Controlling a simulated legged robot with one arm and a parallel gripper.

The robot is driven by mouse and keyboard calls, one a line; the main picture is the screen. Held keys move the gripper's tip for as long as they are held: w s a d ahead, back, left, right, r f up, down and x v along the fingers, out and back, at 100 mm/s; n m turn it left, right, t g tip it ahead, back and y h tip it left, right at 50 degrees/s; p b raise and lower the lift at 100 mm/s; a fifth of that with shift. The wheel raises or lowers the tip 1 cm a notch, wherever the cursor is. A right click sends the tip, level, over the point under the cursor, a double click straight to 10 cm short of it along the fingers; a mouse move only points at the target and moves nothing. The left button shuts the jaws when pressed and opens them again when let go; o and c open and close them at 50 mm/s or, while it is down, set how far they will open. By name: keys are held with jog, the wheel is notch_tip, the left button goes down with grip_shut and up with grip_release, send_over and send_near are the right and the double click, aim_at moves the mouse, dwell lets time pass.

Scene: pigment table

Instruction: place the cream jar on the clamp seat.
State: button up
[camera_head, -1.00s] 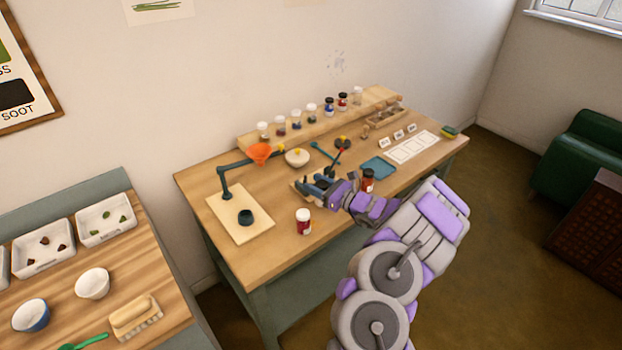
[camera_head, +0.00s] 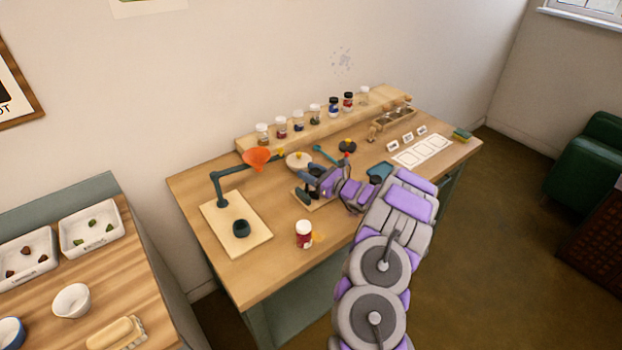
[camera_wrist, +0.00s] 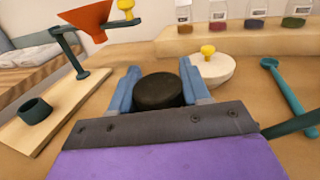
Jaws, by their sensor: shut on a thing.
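My gripper (camera_head: 306,192) is over the middle of the workbench, shut on a round black-topped thing. In the wrist view its black top (camera_wrist: 158,91) sits between the two blue fingers. Its sides are hidden, so I cannot tell whether it is cream. A dark ring-shaped seat (camera_head: 241,228) stands on a pale wooden board (camera_head: 225,212) to the left of my gripper, apart from it. The seat also shows at the left in the wrist view (camera_wrist: 36,110) and looks empty. A dark jointed stand (camera_head: 217,185) on that board holds an orange funnel (camera_head: 257,158).
A pale round piece with a yellow knob (camera_head: 298,160) lies just behind my gripper. A white-lidded red jar (camera_head: 304,236) stands near the front edge. Several jars line the rear shelf (camera_head: 250,143). A teal spoon (camera_wrist: 286,90) lies at right in the wrist view.

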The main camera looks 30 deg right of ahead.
jog(key=shift+s+a+f, duration=0.1)
jog(key=shift+f, duration=0.45)
jog(key=o, duration=1.2)
jog(key=shift+d, duration=0.4)
jog(key=shift+a, duration=0.1)
jog(key=shift+a, duration=0.1)
